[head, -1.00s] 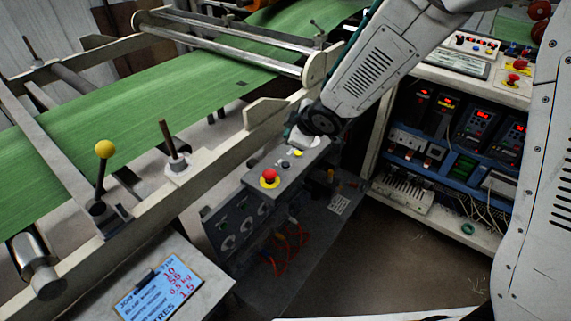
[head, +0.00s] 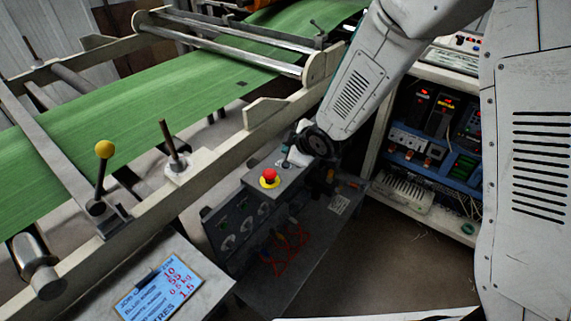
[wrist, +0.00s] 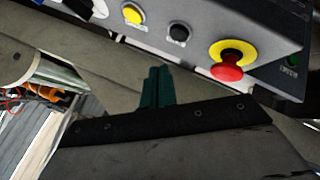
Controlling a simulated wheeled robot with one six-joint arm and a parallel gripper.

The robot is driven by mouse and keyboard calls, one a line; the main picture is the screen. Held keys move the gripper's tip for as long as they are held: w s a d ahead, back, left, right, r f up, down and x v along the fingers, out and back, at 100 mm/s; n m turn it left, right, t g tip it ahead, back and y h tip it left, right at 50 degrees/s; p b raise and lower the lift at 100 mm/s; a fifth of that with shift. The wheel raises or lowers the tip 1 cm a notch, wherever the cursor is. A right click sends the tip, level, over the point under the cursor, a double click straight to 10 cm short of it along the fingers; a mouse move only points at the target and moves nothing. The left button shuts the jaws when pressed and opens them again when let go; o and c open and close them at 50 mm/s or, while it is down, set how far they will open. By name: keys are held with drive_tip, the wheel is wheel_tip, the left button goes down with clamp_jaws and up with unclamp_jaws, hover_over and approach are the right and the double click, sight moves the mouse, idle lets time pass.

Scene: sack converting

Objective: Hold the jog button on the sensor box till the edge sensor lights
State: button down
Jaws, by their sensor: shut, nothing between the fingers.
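The grey sensor box (head: 262,183) stands beside the green web, with a red mushroom button on a yellow collar (head: 269,177) on its top face. The wrist view shows the panel along the upper edge with a yellow button (wrist: 132,14), a black button (wrist: 179,33) and the red mushroom button (wrist: 228,65). I cannot tell which button is the jog button. My gripper (wrist: 157,72) is shut and empty, its teal fingers just off the panel's edge, apart from the buttons. In the head view, my wrist hides the box's far end. I cannot identify the edge sensor.
A green web (head: 180,95) runs over rollers at left, with a yellow-knobbed lever (head: 105,150). A job display (head: 160,288) is at the front. An open electrical cabinet (head: 425,185) stands at right.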

sight(288, 166)
drive_tip(key=shift+f, duration=1.4)
drive_tip(key=shift+f, duration=0.1)
idle(0.9)
drive_tip(key=shift+f, duration=0.3)
